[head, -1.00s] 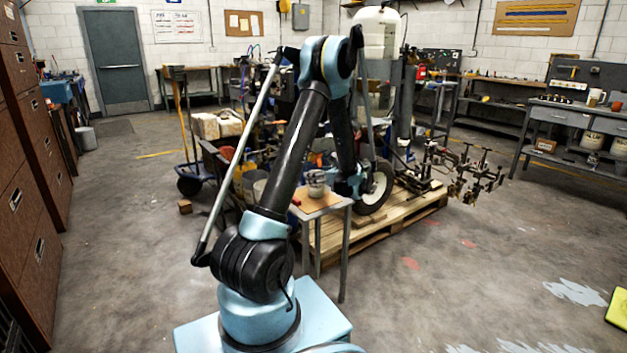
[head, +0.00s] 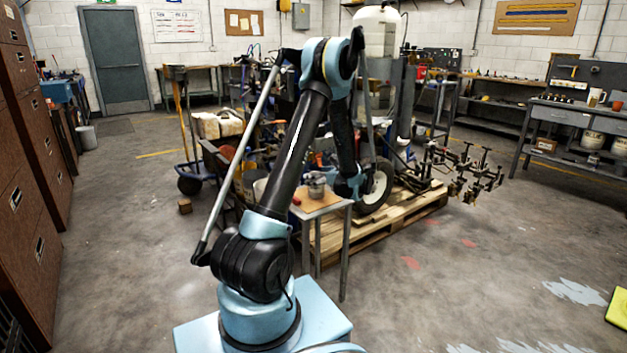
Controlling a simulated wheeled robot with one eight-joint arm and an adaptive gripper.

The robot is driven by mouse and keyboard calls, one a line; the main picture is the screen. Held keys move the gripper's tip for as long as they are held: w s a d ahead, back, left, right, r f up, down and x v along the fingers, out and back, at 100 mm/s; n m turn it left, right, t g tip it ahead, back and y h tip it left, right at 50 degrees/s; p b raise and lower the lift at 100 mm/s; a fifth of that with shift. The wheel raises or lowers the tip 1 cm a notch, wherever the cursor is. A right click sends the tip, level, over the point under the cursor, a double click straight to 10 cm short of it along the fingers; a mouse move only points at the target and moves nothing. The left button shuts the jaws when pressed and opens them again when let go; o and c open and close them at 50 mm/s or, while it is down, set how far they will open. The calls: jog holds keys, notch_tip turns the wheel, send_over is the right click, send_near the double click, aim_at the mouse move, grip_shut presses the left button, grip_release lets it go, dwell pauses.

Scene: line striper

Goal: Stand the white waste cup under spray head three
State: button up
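The spray heads (head: 465,172) show as a cluster of dark fittings on the striper's boom, low over the floor right of the pallet. I cannot tell which is head three, and no white cup is distinguishable under them. A small greyish cup-like thing (head: 316,185) stands on the small side table; I cannot tell if it is the waste cup. My arm rises, bends at the elbow and comes down behind the table, near the striper's wheel. My gripper is not distinguishable there; its fingers and anything in them are hidden or too small to see.
The striper's wheel (head: 377,188) rests by a wooden pallet (head: 395,222). The small side table (head: 330,207) stands close to my arm. A workbench (head: 565,115) with mugs and tins is at right, brown cabinets (head: 32,165) at left. The right foreground floor is mostly clear.

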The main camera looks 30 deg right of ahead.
jog(key=v, duration=1.2)
jog(key=shift+s, duration=0.1)
